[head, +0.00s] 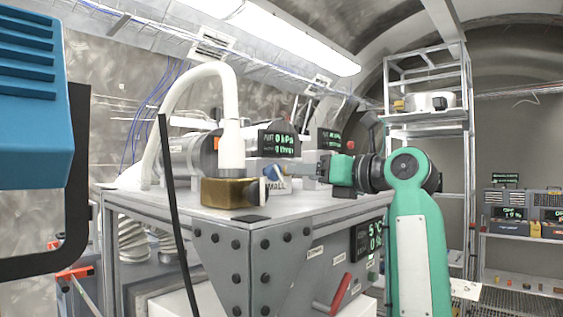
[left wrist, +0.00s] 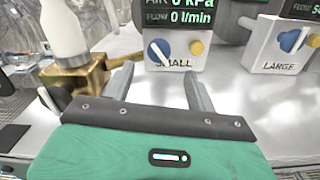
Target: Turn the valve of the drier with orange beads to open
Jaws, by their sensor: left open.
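No drier with orange beads can be clearly made out. My left gripper (head: 287,170) reaches leftward over the steel bench, open and empty. In the left wrist view its two fingers (left wrist: 158,72) point at a white box labelled SMALL (left wrist: 176,66). That box carries a blue knob with a white bar (left wrist: 158,52) and a yellow knob (left wrist: 197,47). The blue knob lies ahead between the fingertips, which seem apart from it. A second box labelled LARGE (left wrist: 276,57) has a blue knob (left wrist: 292,40) and stands to the right. My right gripper is not in view.
A brass block (head: 228,192) with a white hose (head: 231,130) stands left of my left gripper. A display (head: 279,139) sits above the SMALL box. A steel bench (head: 212,216) carries these. A blue slatted body (head: 30,90) fills the near left. Metal shelves (head: 430,125) stand behind.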

